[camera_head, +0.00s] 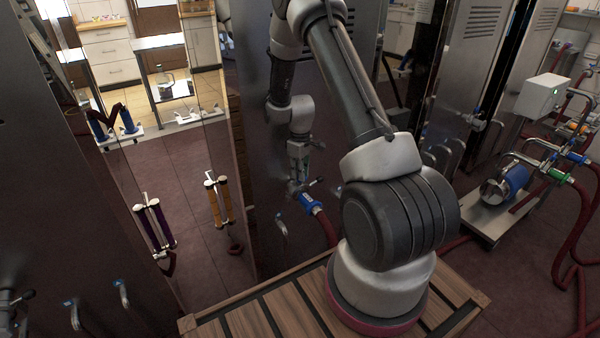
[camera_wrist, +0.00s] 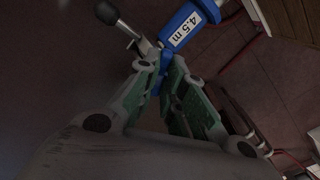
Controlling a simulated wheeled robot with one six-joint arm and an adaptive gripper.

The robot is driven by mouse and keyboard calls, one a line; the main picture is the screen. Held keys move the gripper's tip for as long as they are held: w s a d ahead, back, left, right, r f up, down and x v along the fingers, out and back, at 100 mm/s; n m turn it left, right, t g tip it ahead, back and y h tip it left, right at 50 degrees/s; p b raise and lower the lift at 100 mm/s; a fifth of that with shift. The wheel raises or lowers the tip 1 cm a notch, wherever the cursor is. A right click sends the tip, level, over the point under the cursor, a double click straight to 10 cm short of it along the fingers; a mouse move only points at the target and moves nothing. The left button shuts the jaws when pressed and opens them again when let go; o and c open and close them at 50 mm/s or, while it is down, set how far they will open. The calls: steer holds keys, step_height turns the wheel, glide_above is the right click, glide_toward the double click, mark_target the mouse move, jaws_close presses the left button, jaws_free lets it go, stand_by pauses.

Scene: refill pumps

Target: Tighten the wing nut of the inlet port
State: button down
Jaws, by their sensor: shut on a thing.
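My gripper (camera_head: 297,178) reaches down to the pipe fittings low on the steel cabinet in the head view. In the wrist view its green-padded fingers (camera_wrist: 160,72) converge and are shut on a small part at the fitting, apparently the wing nut, which is mostly hidden between the fingertips. A metal lever with a black knob (camera_wrist: 106,12) sticks out beside the fingers. The inlet port itself is largely hidden.
A dark red hose (camera_head: 328,230) runs down from the coupling. A steel cabinet (camera_head: 255,90) stands close behind my arm. A cart with a pump (camera_head: 505,185) and hoses stands at right. Curved handles (camera_head: 281,230) project near the gripper.

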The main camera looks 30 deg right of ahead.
steer(key=m, duration=0.5)
steer(key=shift+m, duration=0.3)
steer(key=m, duration=1)
steer(key=shift+w+m, duration=0.1)
steer(key=shift+m, duration=2.5)
steer(key=c, duration=1.5)
jaws_free()
steer(key=shift+r, duration=0.1)
